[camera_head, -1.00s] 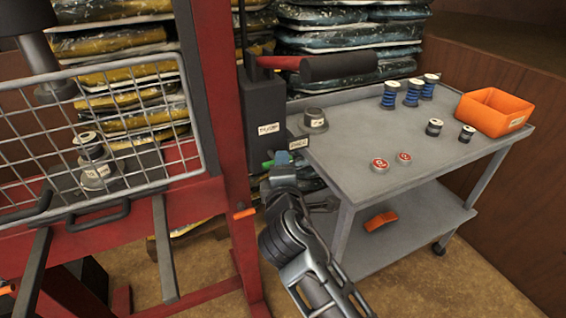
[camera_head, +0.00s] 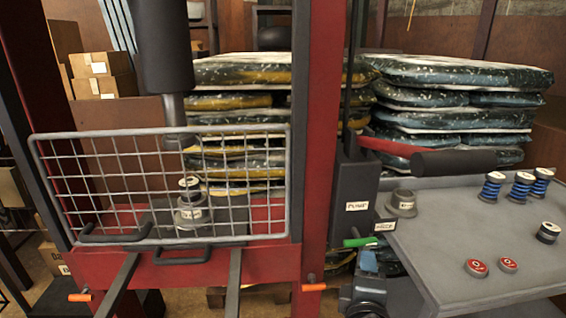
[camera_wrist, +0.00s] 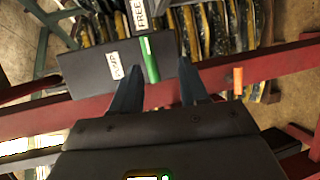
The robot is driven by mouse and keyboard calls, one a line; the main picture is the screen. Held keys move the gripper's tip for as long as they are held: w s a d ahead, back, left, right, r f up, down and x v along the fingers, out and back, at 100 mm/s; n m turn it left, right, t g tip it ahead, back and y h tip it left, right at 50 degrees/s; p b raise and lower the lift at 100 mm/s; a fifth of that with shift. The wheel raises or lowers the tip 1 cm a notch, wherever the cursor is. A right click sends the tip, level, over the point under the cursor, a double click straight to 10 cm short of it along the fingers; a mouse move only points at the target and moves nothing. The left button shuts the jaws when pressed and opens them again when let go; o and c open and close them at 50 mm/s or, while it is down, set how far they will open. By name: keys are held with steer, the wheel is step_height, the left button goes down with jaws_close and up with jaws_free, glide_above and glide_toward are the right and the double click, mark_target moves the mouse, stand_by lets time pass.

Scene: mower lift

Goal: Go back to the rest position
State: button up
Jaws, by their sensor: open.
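My gripper (camera_wrist: 158,68) is open and empty in the wrist view, its two dark fingers apart. A green lever (camera_wrist: 149,60) on a dark box with white labels (camera_wrist: 88,72) shows between and just beyond the fingertips. I cannot tell whether they touch it. In the head view my arm shows only at the bottom edge, with my gripper (camera_head: 368,262) just below the green lever (camera_head: 360,242). That lever sticks out beside the dark pump box (camera_head: 352,200) on the red press frame (camera_head: 322,130).
A wire guard (camera_head: 110,180) fronts the press, with stacked weights (camera_head: 190,212) behind it. A grey cart (camera_head: 450,260) at right holds blue spools (camera_head: 492,187), red-topped discs (camera_head: 476,268) and a grey weight (camera_head: 402,204). Orange-tipped handles (camera_head: 314,287) project from the press front. Stacked bags (camera_head: 455,100) stand behind.

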steer(key=s+a+f+m+y, duration=0.1)
steer(key=s+f+m+y, duration=0.2)
steer(key=s, duration=0.8)
steer(key=s+f+m+y, duration=0.2)
steer(key=s+f, duration=0.4)
steer(key=s, duration=0.5)
steer(key=s+d+r+m, duration=0.1)
steer(key=s+r+m, duration=0.3)
steer(key=s, duration=0.6)
steer(key=s+d+r+m, duration=0.1)
steer(key=s+r+m, duration=0.4)
steer(key=s+r, duration=0.2)
steer(key=s, duration=0.2)
steer(key=shift+s+d+y, duration=0.3)
steer(key=shift+s+d, duration=0.05)
steer(key=shift+s, duration=0.05)
steer(key=shift+f, duration=0.1)
